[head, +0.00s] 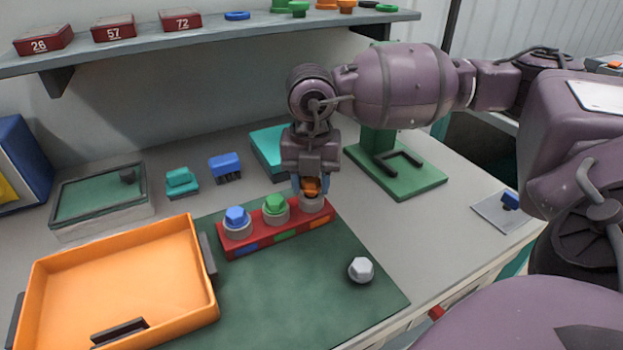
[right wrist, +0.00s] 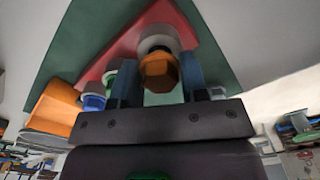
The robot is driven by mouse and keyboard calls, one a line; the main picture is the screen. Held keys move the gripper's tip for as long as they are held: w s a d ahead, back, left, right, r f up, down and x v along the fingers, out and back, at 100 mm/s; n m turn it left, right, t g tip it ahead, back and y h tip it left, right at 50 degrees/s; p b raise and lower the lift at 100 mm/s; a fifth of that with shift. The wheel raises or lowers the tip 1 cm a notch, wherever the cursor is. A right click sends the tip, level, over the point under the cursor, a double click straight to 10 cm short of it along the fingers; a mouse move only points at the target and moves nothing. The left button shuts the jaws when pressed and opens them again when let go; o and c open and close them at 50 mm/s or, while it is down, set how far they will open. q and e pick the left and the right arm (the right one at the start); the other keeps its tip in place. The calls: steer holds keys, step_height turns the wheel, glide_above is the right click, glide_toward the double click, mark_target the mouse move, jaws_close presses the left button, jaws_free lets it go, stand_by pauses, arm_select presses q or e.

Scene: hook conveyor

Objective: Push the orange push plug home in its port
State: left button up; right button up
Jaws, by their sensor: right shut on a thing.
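The orange push plug (head: 311,187) is between the fingers of my right gripper (head: 311,186), which is shut on it. It is at the grey port (head: 312,204) at the right end of the red block (head: 280,235). In the right wrist view the orange plug (right wrist: 159,72) shows its hexagonal head between the two blue fingers, with the grey port (right wrist: 158,40) just beyond. How deep the plug sits is hard to tell. A blue plug (head: 237,217) and a green plug (head: 275,204) stand in the other ports. My left gripper is not in view.
A white hexagonal plug (head: 361,270) lies on the green mat (head: 290,300) right of the block. An orange tray (head: 40,285) is at the left. A green stand (head: 410,180) is behind at the right. A shelf (head: 250,30) runs along the wall.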

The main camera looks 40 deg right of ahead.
steer(key=shift+f, duration=0.6)
stand_by(0.7)
steer(key=o, duration=1)
